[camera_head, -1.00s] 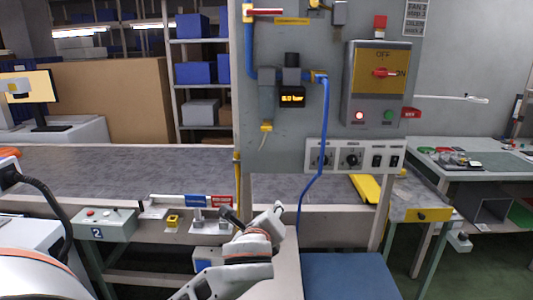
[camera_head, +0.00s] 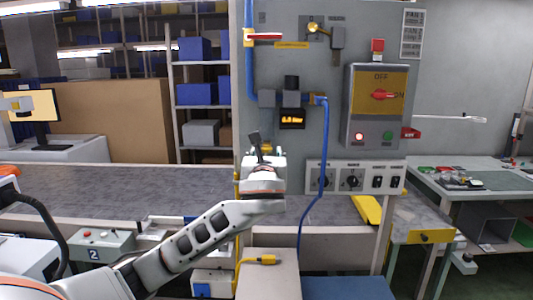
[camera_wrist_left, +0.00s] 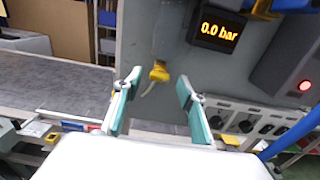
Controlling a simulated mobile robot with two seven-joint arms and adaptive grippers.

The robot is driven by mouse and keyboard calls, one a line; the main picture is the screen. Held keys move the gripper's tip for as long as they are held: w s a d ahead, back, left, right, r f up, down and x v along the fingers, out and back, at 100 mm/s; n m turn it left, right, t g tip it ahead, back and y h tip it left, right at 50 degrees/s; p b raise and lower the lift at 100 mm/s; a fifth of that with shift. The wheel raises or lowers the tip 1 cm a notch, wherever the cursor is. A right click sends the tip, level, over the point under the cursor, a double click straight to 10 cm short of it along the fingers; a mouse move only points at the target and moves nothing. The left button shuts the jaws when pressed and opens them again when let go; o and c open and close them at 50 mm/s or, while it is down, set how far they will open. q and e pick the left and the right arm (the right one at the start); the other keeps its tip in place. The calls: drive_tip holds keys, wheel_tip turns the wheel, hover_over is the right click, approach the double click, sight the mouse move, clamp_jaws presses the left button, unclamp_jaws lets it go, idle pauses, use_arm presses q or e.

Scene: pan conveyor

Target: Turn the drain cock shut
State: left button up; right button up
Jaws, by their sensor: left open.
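The drain cock (camera_wrist_left: 159,72) is a small yellow piece at the lower end of a grey bowl on the panel, with a thin pale tube below it. My left gripper (camera_head: 265,150) is raised in front of the panel and mostly hides the cock in the head view. In the left wrist view the teal fingers of the left gripper (camera_wrist_left: 160,84) are apart, with the cock showing in the gap beyond the tips. No contact shows. My right gripper is not in view.
A gauge display (camera_head: 291,118), reading 0.0 bar in the left wrist view, sits right of the cock. A blue hose (camera_head: 321,170) hangs nearby. A switch box (camera_head: 377,105) is further right. The conveyor (camera_head: 110,192) runs behind at left.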

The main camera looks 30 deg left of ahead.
use_arm(q)
drive_tip(key=shift+x, duration=0.8)
drive_tip(key=c, duration=1.1)
